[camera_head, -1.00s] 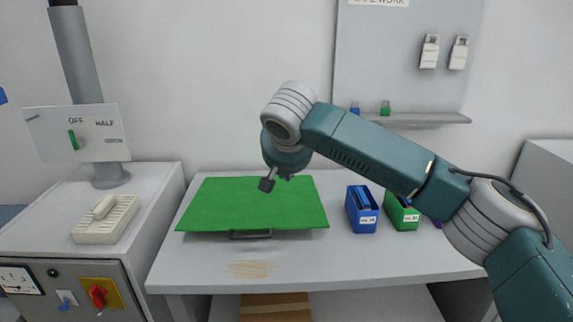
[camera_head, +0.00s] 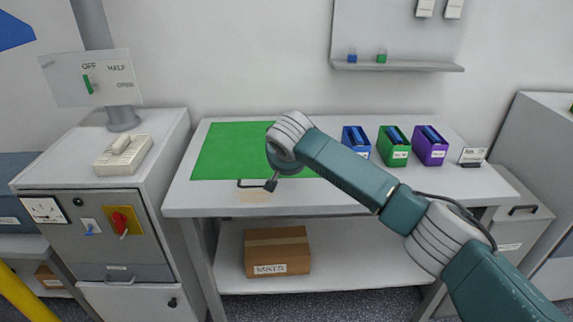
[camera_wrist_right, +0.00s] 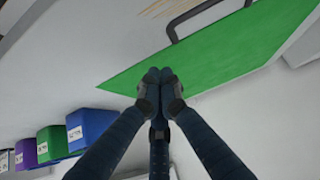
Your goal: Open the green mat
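The green mat (camera_head: 225,150) lies flat on the white worktable, with a dark handle (camera_head: 250,186) at its front edge. My right gripper (camera_head: 271,185) is at the right end of this handle in the head view. My arm covers the mat's right part. The right wrist view shows the mat (camera_wrist_right: 225,55) and its handle (camera_wrist_right: 205,14). There, the right gripper's (camera_wrist_right: 161,75) fingertips are together with nothing visible between them, and the handle is apart from them. My left gripper is in neither current view.
Blue (camera_head: 357,140), green (camera_head: 394,146) and purple (camera_head: 430,146) bins stand right of the mat. A cabinet (camera_head: 95,215) with switches adjoins the table (camera_head: 330,197) on the left. A cardboard box (camera_head: 277,250) sits on the lower shelf.

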